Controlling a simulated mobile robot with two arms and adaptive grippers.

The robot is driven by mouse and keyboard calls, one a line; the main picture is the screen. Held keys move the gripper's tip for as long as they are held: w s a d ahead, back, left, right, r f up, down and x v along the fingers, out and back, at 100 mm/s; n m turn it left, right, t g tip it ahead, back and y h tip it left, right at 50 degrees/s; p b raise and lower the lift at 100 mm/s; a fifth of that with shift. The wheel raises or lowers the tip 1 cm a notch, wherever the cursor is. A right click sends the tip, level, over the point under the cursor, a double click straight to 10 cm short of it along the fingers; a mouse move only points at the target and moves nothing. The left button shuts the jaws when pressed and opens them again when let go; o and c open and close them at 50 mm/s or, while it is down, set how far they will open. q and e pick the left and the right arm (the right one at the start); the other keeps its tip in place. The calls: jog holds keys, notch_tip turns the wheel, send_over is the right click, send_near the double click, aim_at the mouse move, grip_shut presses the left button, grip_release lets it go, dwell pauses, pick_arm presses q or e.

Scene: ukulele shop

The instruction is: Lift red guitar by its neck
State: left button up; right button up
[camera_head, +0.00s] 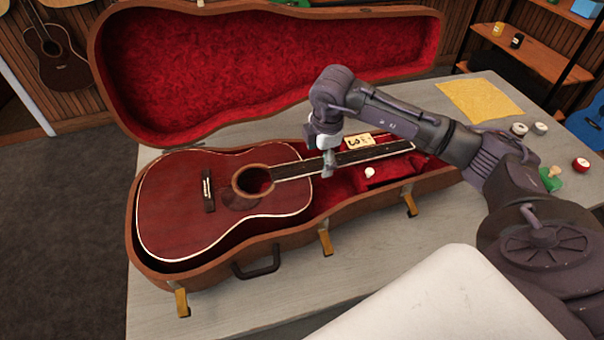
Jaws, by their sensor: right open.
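The red guitar (220,208) lies face up in an open brown case (268,236) with red lining. My right gripper (328,172) points down at the neck, near where the neck meets the body. It is open; I cannot tell whether its fingers touch the neck. My left gripper is not in view.
The case's raised lid (255,62) stands behind the guitar. The case lies on a grey table (390,240). A yellow cloth (478,100), small round tins (519,129) and a red-topped item (580,165) lie at the right. The table front is mostly bare.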

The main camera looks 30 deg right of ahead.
aim_at(318, 164)
jog(key=f, duration=0.1)
jog(key=f+p, duration=0.1)
jog(key=f, duration=0.1)
jog(key=shift+w+f+p, duration=0.3)
jog(key=shift+p, duration=0.05)
jog(key=shift+w+f, duration=0.15)
jog(key=shift+f, duration=0.4)
jog(key=shift+c, duration=1.2)
grip_shut()
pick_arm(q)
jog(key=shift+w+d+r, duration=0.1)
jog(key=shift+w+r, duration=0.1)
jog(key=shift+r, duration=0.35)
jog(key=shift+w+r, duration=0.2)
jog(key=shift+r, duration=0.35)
pick_arm(e)
jog(key=shift+w+r, duration=0.1)
jog(key=shift+r, duration=0.1)
